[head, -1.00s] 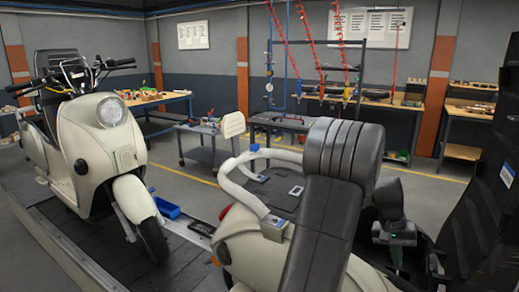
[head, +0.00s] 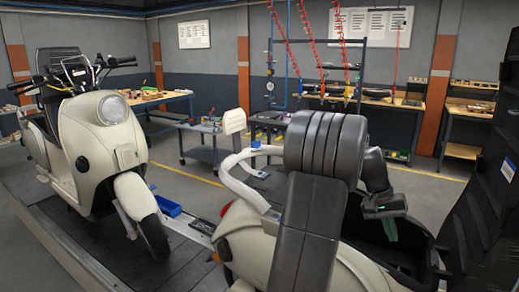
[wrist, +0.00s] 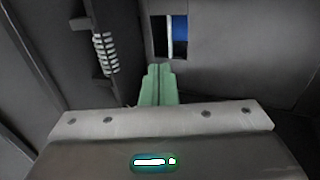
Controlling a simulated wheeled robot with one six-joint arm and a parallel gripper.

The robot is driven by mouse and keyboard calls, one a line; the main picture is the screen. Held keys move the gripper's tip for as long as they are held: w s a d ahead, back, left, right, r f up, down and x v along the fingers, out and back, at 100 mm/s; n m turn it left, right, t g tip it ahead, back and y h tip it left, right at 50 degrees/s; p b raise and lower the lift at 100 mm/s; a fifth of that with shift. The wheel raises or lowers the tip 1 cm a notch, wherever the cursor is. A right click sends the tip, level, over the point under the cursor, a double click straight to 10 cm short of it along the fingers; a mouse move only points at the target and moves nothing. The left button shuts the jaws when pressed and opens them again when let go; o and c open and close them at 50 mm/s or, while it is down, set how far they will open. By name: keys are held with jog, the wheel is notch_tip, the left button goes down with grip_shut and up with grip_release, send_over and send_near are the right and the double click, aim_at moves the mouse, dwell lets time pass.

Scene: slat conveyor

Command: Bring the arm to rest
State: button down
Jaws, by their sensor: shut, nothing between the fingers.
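My gripper (head: 390,230) hangs at the right of the head view, with its green fingers pointing down. It is above or just inside the dark open compartment (head: 425,248) of the near cream scooter (head: 245,232); I cannot tell which. In the wrist view my gripper (wrist: 158,70) has its green fingers together with nothing between them. A dark grey surface with a slot showing white and blue lies beyond the tips. My bent black arm hides much of the near scooter.
A second cream scooter (head: 105,150) stands at left on the dark slat conveyor (head: 105,255). A raised black panel (head: 490,165) stands close to the right of my gripper. A grey cart (head: 205,150) and workbenches (head: 465,125) stand farther back. Floor shows behind the conveyor.

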jog(key=v, duration=0.7)
jog(key=s+d+f+m+t+y+b, duration=0.2)
jog(key=s+d+m+t+y+b, duration=0.1)
jog(key=d+t, duration=0.4)
jog(key=shift+s+f+t+y+b, duration=0.35)
jog(key=shift+s+y+b, duration=0.45)
jog(key=shift+s, duration=0.6)
jog(key=shift+a, duration=0.1)
